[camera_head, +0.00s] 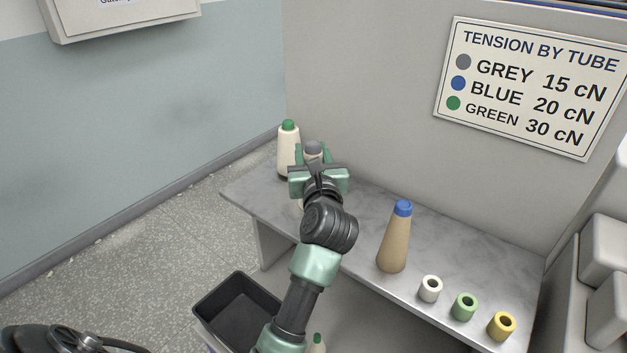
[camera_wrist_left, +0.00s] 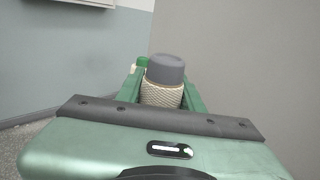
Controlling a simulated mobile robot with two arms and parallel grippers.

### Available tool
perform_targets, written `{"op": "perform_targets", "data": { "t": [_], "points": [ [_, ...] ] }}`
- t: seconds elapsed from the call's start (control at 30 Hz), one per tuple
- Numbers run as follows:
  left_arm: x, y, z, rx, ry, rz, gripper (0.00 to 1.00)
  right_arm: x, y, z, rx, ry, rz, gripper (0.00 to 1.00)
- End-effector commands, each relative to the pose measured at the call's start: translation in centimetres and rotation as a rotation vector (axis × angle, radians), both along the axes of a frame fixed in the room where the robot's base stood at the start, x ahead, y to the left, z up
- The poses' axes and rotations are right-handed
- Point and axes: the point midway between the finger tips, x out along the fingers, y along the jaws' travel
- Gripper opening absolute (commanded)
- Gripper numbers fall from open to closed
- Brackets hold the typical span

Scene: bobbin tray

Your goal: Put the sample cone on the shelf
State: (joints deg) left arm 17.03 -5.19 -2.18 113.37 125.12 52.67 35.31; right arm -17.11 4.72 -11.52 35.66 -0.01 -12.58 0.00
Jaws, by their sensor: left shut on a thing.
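My left gripper (camera_head: 318,163) is shut on a grey-topped cone (camera_head: 313,148), over the far left part of the grey marbled shelf (camera_head: 350,205). In the left wrist view the cone (camera_wrist_left: 164,75) stands between the green fingers, with a pale, net-textured body below its grey top. Gripper and arm hide most of it in the head view, so I cannot tell whether its base touches the shelf. A cream cone with a green top (camera_head: 289,155) stands just left of it. A tan cone with a blue top (camera_head: 395,240) stands upright farther right. My right gripper is not in view.
White (camera_head: 429,290), green (camera_head: 464,307) and yellow (camera_head: 501,326) tubes line the front right of the surface. A black bin (camera_head: 240,310) sits below at the left. A partition carries a tension sign (camera_head: 530,88). Another green top (camera_head: 317,339) shows beside my arm at the bottom.

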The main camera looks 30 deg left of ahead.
Motion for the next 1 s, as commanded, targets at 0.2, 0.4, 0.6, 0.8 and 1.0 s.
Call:
{"op": "perform_targets", "data": {
  "t": [0.2, 0.4, 0.6, 0.8, 1.0],
  "points": [
    [0.0, 0.0, -2.4, 0.002, -0.001, -0.001, 0.0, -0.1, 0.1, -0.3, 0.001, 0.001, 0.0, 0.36],
    [0.0, 0.0, -5.4, 0.002, 0.002, -0.001, 0.0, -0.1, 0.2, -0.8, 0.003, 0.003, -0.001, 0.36],
    [0.0, 0.0, -6.7, 0.0, -0.002, -0.001, 0.0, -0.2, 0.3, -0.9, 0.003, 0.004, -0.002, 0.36],
    [0.0, 0.0, -6.6, 0.0, -0.002, -0.001, 0.0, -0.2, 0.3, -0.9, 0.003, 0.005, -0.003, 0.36],
    [0.0, 0.0, -6.9, 0.0, -0.002, -0.001, 0.56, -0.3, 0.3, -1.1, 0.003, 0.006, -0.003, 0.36]
  ]
}}
